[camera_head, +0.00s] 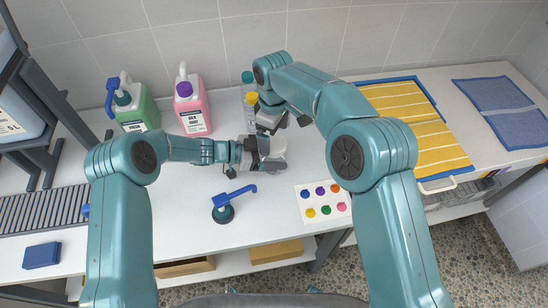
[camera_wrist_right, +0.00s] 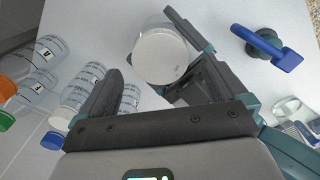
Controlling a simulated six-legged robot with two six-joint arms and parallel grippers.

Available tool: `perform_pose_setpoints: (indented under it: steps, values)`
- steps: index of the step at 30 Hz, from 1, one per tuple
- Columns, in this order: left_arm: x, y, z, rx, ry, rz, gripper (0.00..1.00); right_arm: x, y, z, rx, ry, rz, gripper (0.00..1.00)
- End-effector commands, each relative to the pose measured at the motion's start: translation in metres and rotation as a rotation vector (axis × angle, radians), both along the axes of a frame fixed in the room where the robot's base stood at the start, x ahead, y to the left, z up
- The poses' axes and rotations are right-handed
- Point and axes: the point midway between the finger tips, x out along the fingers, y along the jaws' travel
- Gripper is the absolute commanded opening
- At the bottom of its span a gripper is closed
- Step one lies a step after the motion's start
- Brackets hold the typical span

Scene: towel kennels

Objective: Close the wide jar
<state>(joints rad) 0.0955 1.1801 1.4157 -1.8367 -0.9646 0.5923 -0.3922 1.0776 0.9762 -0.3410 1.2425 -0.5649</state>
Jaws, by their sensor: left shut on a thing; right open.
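The wide jar (camera_head: 279,145) stands on the white counter and is partly hidden by my grippers. In the right wrist view its clear body (camera_wrist_right: 148,22) shows behind a round white lid (camera_wrist_right: 160,56), which sits over its mouth. I cannot tell whether the lid is tight. My left gripper (camera_head: 268,155) is shut on the jar from the left; its dark fingers (camera_wrist_right: 187,30) also show beside the jar in the right wrist view. My right gripper (camera_head: 270,121) is open just behind the jar; its spread fingers (camera_wrist_right: 158,80) are near the lid.
Green (camera_head: 136,106) and pink (camera_head: 192,103) bottles stand at the back left. Labelled clear bottles (camera_wrist_right: 80,85) are close to my right gripper. A blue-handled tool (camera_head: 224,212) stands in front. A colour-dot card (camera_head: 322,202) and yellow towels (camera_head: 410,120) are at right.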

Motion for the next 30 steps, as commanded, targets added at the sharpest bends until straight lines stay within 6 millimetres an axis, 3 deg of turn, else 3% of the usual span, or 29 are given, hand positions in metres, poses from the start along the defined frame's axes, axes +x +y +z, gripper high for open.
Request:
perform_pose_setpoints:
  steps: [5, 14, 22, 30]
  values:
    - [0.000, 0.000, 0.000, -0.001, -0.001, 0.000, 0.00, 0.000, 0.000, 0.017, 0.001, 0.000, 0.000, 0.99]
    - [0.000, 0.000, 0.001, -0.001, -0.001, 0.000, 0.00, 0.000, 0.000, 0.019, 0.000, 0.001, 0.002, 0.96]
    - [0.000, 0.000, 0.001, -0.001, -0.001, 0.000, 0.00, 0.000, 0.000, 0.049, 0.000, -0.002, 0.241, 0.96]
    - [0.000, 0.000, 0.001, -0.001, -0.001, 0.000, 0.00, 0.000, 0.000, 0.053, -0.001, 0.001, 0.284, 0.96]
